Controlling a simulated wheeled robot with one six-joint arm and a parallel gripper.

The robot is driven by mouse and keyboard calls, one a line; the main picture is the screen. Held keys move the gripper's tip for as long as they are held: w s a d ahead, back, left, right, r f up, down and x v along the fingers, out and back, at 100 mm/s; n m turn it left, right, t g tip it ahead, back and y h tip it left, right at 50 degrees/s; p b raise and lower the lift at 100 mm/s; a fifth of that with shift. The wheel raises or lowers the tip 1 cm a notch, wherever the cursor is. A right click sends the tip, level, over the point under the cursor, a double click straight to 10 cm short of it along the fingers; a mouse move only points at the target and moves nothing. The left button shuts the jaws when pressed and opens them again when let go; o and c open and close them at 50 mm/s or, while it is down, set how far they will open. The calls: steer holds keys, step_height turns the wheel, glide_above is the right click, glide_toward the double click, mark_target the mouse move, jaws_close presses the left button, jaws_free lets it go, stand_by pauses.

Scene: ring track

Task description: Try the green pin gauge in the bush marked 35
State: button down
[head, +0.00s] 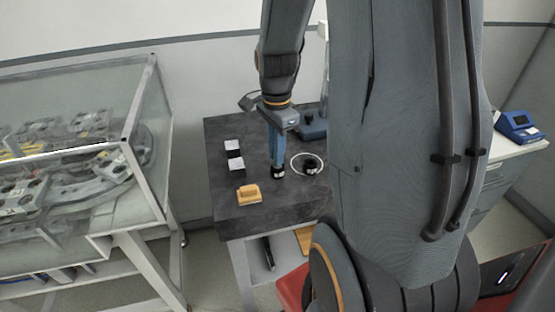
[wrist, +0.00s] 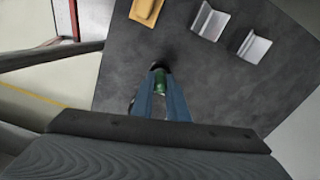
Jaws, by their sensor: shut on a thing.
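My gripper (head: 278,170) points down over the dark worktop, its blue fingers shut. In the wrist view the fingers (wrist: 161,92) close on the green pin gauge (wrist: 160,80), of which a short green part shows between them. A dark round end (wrist: 157,66) lies just beyond the green part. In the head view a small black and white piece shows at the fingertips; I cannot tell whether it is a bush or part of the gauge. A black bush (head: 311,166) stands inside a white ring on the worktop, right of the gripper. No number is readable.
Two white-faced blocks (head: 236,163) stand left of the gripper, and a yellow block (head: 249,194) sits near the front. A blue-based stand (head: 313,127) is at the back right. The dark worktop (head: 225,203) is otherwise mostly clear. A glass case (head: 140,130) stands at left.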

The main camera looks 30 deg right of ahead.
steer(key=shift+r, duration=0.25)
steer(key=shift+r+p, duration=0.35)
steer(key=shift+p, duration=0.25)
steer(key=shift+r+p, duration=1.25)
steer(key=shift+r, duration=0.05)
step_height(320, 180, up, 4)
steer(key=p, duration=0.3)
steer(key=shift+f, duration=0.1)
steer(key=shift+f, duration=0.1)
